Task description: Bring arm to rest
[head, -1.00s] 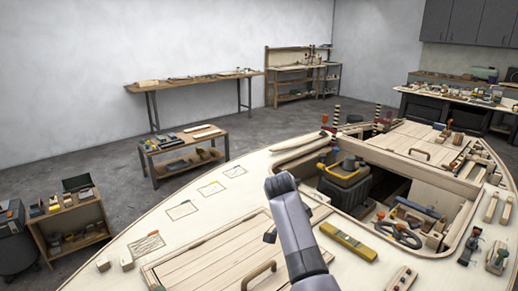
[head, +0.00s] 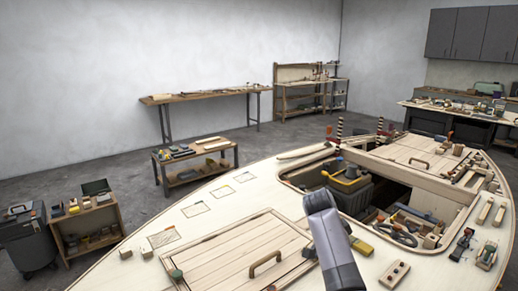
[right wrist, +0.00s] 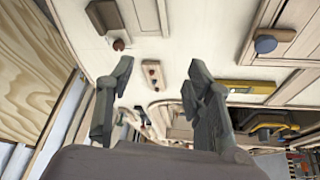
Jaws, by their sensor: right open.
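My arm (head: 334,245) shows in the head view as a grey link rising from the bottom edge over the plywood deck (head: 215,205). Its hand is not visible there. In the right wrist view, my right gripper (right wrist: 160,66) has its two dark fingers spread apart with nothing between them. Pale deck surface, a small block with coloured dots (right wrist: 152,75) and a yellow level (right wrist: 243,87) appear beyond the fingers. I cannot tell how far the fingers are from them. My left gripper is in neither view.
An open cockpit well (head: 405,190) holds tools and a dark box with a yellow top (head: 349,180). A hatch with a wooden handle (head: 265,263) lies left of my arm. Small fittings stand on the right deck. A low table (head: 195,160) and wall benches stand beyond the hull.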

